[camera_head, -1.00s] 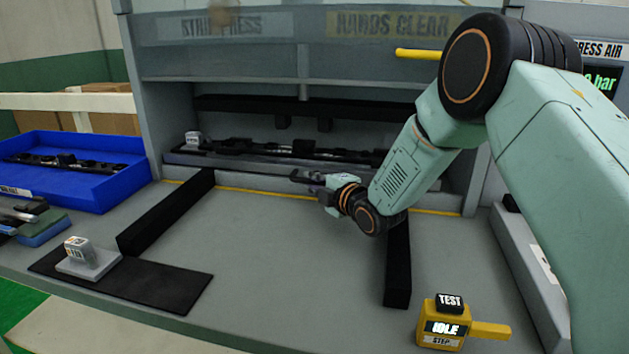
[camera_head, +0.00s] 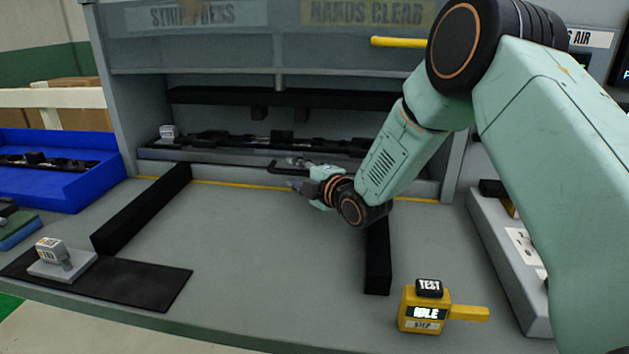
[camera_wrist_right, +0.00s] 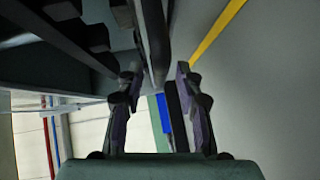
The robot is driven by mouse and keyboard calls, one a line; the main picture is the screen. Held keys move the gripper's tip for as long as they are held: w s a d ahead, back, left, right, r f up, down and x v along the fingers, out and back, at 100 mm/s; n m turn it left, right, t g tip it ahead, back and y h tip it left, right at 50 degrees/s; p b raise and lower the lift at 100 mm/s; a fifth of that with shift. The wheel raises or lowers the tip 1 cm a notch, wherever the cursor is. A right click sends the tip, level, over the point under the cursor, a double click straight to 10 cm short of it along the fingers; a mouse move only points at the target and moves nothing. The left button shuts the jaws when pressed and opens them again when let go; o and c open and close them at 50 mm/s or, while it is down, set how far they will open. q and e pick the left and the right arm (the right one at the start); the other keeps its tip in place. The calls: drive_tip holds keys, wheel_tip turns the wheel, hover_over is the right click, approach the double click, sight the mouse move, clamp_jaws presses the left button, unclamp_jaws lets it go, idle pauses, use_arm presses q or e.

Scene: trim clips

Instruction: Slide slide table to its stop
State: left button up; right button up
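The slide table (camera_head: 200,157) is a long grey plate at the back, inside the press opening, carrying a dark trim strip (camera_head: 250,141). A thin black handle bar (camera_head: 273,169) sticks out from its front edge. My right gripper (camera_head: 294,175) is at this bar, low in front of the table. In the right wrist view the two fingers (camera_wrist_right: 157,82) stand apart on either side of a dark bar (camera_wrist_right: 155,35). A gap shows between them, and I cannot tell whether either finger touches the bar. My left gripper is not in view.
Two black rails (camera_head: 145,208) (camera_head: 377,258) flank the clear grey bench top. A yellow test box (camera_head: 423,312) is front right, and a black mat (camera_head: 140,282) with a small grey fixture (camera_head: 60,262) front left. A blue tray (camera_head: 60,185) stands left.

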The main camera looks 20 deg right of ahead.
drive_tip(key=v, duration=1)
drive_tip(key=shift+s+r, duration=0.1)
drive_tip(key=shift+r, duration=0.05)
drive_tip(key=shift+d, duration=0.1)
